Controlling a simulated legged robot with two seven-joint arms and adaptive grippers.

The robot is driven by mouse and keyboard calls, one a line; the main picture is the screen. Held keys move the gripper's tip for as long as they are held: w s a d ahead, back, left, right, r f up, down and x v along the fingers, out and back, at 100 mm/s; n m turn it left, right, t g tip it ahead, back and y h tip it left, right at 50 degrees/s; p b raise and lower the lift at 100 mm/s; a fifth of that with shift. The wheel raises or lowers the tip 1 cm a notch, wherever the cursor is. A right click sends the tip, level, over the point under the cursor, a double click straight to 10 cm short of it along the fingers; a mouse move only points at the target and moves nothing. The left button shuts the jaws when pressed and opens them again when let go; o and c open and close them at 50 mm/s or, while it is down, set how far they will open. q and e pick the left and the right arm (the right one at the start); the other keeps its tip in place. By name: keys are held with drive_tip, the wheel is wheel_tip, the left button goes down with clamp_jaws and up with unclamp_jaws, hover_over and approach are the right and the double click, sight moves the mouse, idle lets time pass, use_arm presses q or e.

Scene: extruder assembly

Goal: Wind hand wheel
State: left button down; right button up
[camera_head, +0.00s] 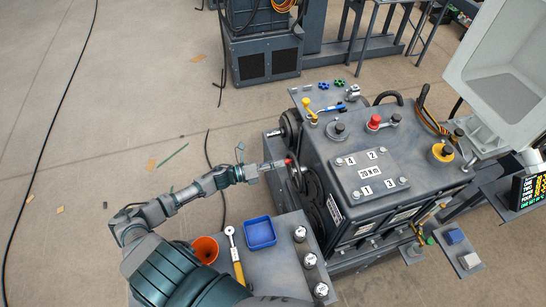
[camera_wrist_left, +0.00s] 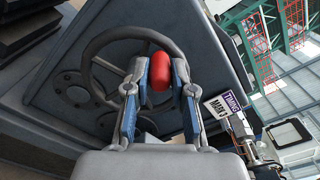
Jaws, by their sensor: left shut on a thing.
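The hand wheel (camera_head: 297,178) is a dark ring on the left side of the grey machine. It fills the upper middle of the left wrist view (camera_wrist_left: 88,62), with its rim standing in front of the machine's side. Its red handle knob (camera_wrist_left: 159,70) shows between the fingers there, and as a small red spot in the head view (camera_head: 288,161). My left gripper (camera_head: 280,164) reaches in from the left at the wheel. In the left wrist view its two fingers (camera_wrist_left: 159,78) are shut on the red knob, one on each side. My right gripper is not in view.
The machine (camera_head: 330,160) has knobs and a numbered plate on top. In front of the wheel, a bench holds a blue bin (camera_head: 260,233), an orange cup (camera_head: 205,249), a yellow-handled tool (camera_head: 237,264) and metal knobs (camera_head: 310,260). The floor at left is mostly open, with cables.

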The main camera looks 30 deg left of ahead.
use_arm(q)
drive_tip(key=shift+s+d+r, duration=0.2)
drive_tip(key=shift+s+d, duration=0.1)
drive_tip(key=shift+d, duration=0.1)
drive_tip(key=c, duration=1)
unclamp_jaws()
drive_tip(key=shift+f, duration=0.2)
drive_tip(key=shift+o, duration=0.2)
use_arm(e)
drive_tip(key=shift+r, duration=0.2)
use_arm(q)
drive_tip(key=shift+a, duration=0.1)
drive_tip(key=p+v, duration=0.1)
drive_tip(key=v, duration=0.5)
drive_tip(key=shift+p, duration=0.35)
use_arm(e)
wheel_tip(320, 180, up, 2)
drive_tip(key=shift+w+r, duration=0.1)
use_arm(q)
drive_tip(key=v, duration=1.2)
